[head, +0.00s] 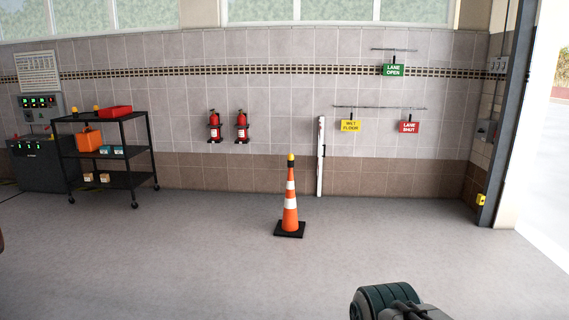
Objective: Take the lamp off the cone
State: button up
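An orange cone (290,186) with white bands and a black square base stands upright on the grey floor, a little right of the middle of the head view. A small lamp (291,158) with a yellow top and a dark lower part sits on the cone's tip. Part of my arm shows at the bottom right, nearer than the cone and apart from it. My gripper's fingers are not visible.
A black shelf cart (104,182) with boxes stands at the left by a dark cabinet (38,160). Two red extinguishers (214,126) and hanging signs (410,127) are on the back wall. A white post (320,156) stands behind the cone. The floor around the cone is clear.

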aim_at(290, 158)
jog(key=u, duration=0.05)
jog(key=i, duration=3.95)
jog(key=z, duration=0.25)
jog(key=i, duration=2.75)
jog(key=z, duration=0.15)
